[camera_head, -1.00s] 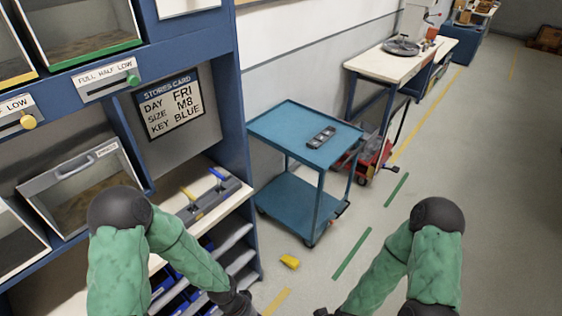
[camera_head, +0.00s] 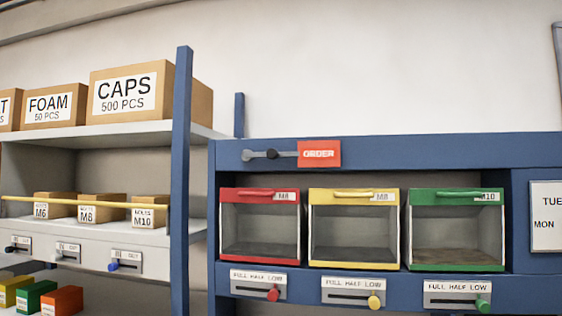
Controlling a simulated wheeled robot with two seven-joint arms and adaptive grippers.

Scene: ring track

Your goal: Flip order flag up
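The order flag (camera_head: 319,153) is a red plate marked ORDER on the blue top beam of the bin rack. It lies out to the right, level with its pivot. A grey arm with a dark round knob (camera_head: 271,154) sits to the left of the plate, also about level. Neither of my grippers shows in the head view.
Below the flag stand clear-fronted bins with red (camera_head: 260,226), yellow (camera_head: 354,229) and green (camera_head: 457,230) frames, each above a sliding level marker. A blue post (camera_head: 181,180) parts this rack from shelves of cardboard boxes (camera_head: 136,96) at left.

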